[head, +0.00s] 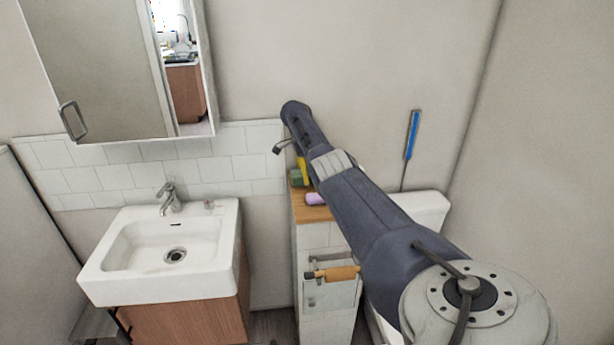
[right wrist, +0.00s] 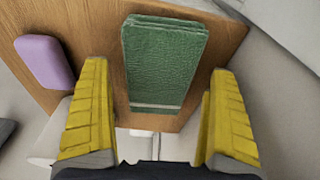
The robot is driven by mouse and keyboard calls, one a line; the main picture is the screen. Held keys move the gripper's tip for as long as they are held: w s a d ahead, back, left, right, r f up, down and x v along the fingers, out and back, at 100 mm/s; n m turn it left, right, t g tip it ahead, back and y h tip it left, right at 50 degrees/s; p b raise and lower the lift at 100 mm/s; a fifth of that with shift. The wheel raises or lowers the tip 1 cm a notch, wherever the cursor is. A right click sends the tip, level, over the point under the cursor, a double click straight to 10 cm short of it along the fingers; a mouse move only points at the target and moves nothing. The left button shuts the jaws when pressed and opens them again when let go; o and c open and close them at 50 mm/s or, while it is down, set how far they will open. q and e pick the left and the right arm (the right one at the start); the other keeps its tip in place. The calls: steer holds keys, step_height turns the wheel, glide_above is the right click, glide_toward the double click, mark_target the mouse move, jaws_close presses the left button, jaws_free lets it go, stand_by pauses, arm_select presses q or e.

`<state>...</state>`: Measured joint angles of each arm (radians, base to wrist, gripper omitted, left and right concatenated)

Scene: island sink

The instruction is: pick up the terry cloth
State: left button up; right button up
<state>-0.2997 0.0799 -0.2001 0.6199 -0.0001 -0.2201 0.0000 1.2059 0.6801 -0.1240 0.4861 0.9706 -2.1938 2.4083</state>
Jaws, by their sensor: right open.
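The terry cloth (right wrist: 164,60) is a folded green stack with a pale stripe near one end. It lies on a wooden ledge top (right wrist: 85,20). In the head view the cloth (head: 296,179) shows as a small green patch beside a yellow finger. My right gripper (right wrist: 160,68) is open, with its yellow fingers on either side of the cloth in the picture. Gaps show between the cloth and both fingers, and I see no contact. The height of the fingertips above the ledge is unclear. My left gripper is in neither view.
A purple rounded object (right wrist: 44,61) lies on the ledge, left of the cloth. A white sink (head: 165,250) with a faucet (head: 170,197) stands to the left. A mirror cabinet (head: 110,65) hangs above it. A blue-handled stick (head: 411,135) stands by the wall at right.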

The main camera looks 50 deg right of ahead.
steer(key=shift+s+d+f, duration=0.1)
steer(key=shift+f, duration=0.55)
steer(key=c, duration=1.2)
steer(key=shift+c, duration=0.2)
step_height(320, 180, up, 10)
steer(key=shift+r, duration=0.1)
